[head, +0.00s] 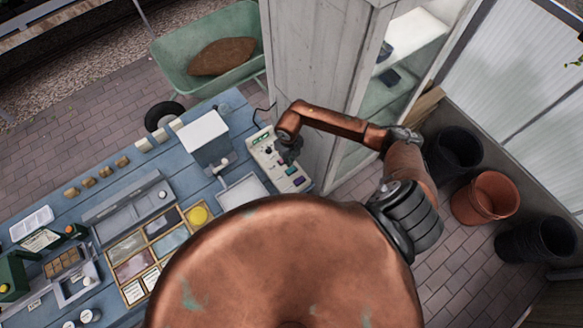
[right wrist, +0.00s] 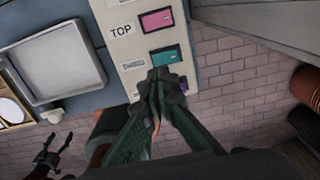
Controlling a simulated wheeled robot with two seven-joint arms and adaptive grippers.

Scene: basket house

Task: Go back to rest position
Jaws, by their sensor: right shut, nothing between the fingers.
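My right gripper (head: 288,152) is over the button panel (head: 268,160) at the right end of the blue workbench, in the head view. In the right wrist view its fingertips (right wrist: 164,76) are together, with nothing between them. They overlap the lower part of the panel (right wrist: 133,48), just below a teal button (right wrist: 164,54); I cannot tell whether they touch it. A pink button (right wrist: 156,20) labelled TOP is above. My left gripper (right wrist: 52,155) shows small at the lower left of the right wrist view, its fingers apart. It is not in the head view.
The workbench (head: 225,103) carries a white box (head: 203,131), a sorting tray (head: 150,245) and small blocks. A wooden cabinet (head: 318,60) stands close beside my right arm. Several pots, one terracotta (head: 485,197), stand at the right. A green wheelbarrow (head: 180,55) is behind.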

